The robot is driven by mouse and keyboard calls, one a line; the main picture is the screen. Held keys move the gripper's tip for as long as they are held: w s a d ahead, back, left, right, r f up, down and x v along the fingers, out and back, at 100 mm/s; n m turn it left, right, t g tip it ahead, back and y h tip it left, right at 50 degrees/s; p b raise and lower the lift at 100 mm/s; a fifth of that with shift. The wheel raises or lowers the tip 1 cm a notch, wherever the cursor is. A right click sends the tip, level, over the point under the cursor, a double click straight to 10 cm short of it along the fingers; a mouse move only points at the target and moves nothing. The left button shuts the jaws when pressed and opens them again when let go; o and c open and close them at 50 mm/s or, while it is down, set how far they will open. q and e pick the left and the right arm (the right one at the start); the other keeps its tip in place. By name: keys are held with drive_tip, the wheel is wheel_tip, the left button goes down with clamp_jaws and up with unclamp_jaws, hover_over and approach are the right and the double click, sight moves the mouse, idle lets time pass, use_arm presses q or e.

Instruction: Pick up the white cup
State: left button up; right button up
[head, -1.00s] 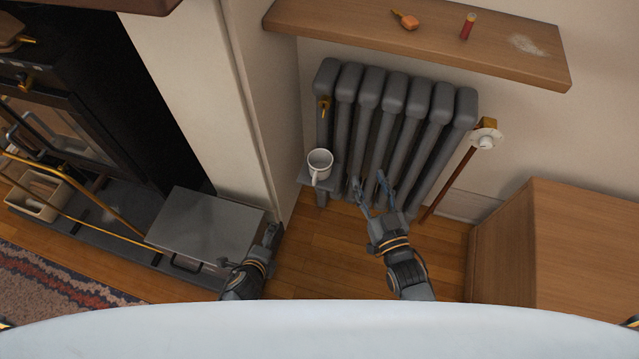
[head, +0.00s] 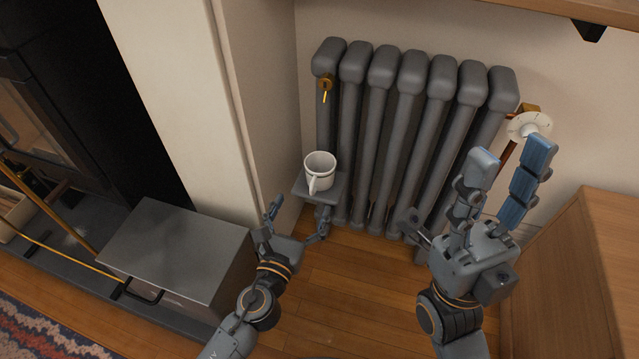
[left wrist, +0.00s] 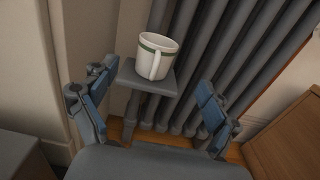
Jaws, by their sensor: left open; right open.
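The white cup (head: 319,171) stands upright on a small grey shelf (head: 334,187) at the left end of the radiator, its handle toward me. My right gripper (head: 510,165) is open and empty, to the right, in front of the radiator.
The grey radiator (head: 407,95) stands behind the cup, with a white valve knob (head: 529,126) at its right. A grey metal box (head: 175,250) is at the left. A wooden cabinet (head: 590,270) is at the right. A wall corner lies close left of the cup.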

sight(316, 179)
use_arm(q)
drive_tip(key=x, duration=0.8)
drive_tip(key=shift+f, duration=0.1)
drive_tip(key=w+b, duration=0.1)
drive_tip(key=w, duration=0.1)
drive_tip(key=w+d+f+b, duration=0.1)
drive_tip(key=w, duration=0.1)
drive_tip(key=shift+f+b, duration=0.1)
drive_tip(key=shift+b, duration=0.2)
drive_tip(key=shift+w+d, duration=0.2)
drive_tip(key=shift+w, duration=0.2)
drive_tip(key=c, duration=1.4)
drive_tip(key=shift+r, duration=0.25)
